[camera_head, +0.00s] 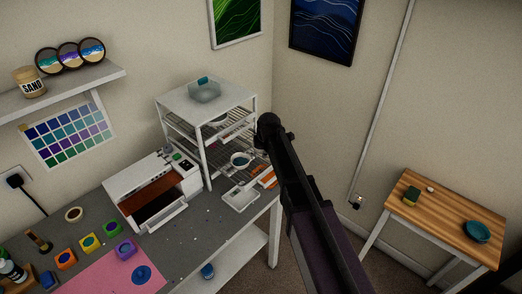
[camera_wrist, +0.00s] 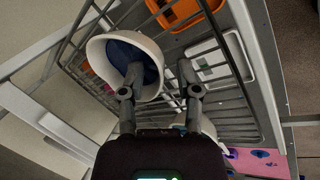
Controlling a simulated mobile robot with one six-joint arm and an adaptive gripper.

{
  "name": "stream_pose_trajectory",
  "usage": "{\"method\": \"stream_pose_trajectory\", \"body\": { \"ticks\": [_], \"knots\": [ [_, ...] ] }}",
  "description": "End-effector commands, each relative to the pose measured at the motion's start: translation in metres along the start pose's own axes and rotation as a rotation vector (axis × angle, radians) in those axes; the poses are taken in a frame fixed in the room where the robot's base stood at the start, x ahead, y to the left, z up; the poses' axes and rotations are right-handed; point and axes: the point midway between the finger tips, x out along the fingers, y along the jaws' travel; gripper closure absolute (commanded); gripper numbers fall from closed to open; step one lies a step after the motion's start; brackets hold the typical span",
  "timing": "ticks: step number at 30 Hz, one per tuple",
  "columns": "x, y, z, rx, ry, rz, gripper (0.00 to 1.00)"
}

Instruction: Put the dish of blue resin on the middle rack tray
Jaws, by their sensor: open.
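The white dish of blue resin (camera_wrist: 101,60) sits at the wire rack tray (camera_wrist: 235,88) in the wrist view. Its blue inside faces my camera. My gripper (camera_wrist: 160,72) is open. One finger overlaps the dish's blue inside and the other is just right of its rim; I cannot tell whether either touches. In the head view a white dish with a dark inside (camera_head: 240,159) stands on a pulled-out middle level of the white rack (camera_head: 204,155). My fingers are hidden behind my arm there.
A white tray (camera_head: 240,199) and an orange item (camera_head: 267,180) lie below the dish. A white machine (camera_head: 150,187) stands left of the rack. A wooden side table (camera_head: 450,215) is at right.

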Motion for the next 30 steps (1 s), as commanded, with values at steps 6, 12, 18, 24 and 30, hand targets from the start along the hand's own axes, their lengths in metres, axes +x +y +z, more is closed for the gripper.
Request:
{"method": "stream_pose_trajectory", "body": {
  "ticks": [6,12,18,24,30],
  "knots": [
    [-0.017,0.001,0.0,0.0,0.0,0.0,0.57],
    [-0.035,0.001,0.001,0.001,0.0,0.0,0.57],
    [-0.053,0.001,0.001,0.001,0.0,0.0,0.57],
    [-0.07,0.001,0.001,0.001,0.0,0.0,0.57],
    [-0.088,0.001,0.001,0.001,0.0,0.0,0.57]
  ]
}}
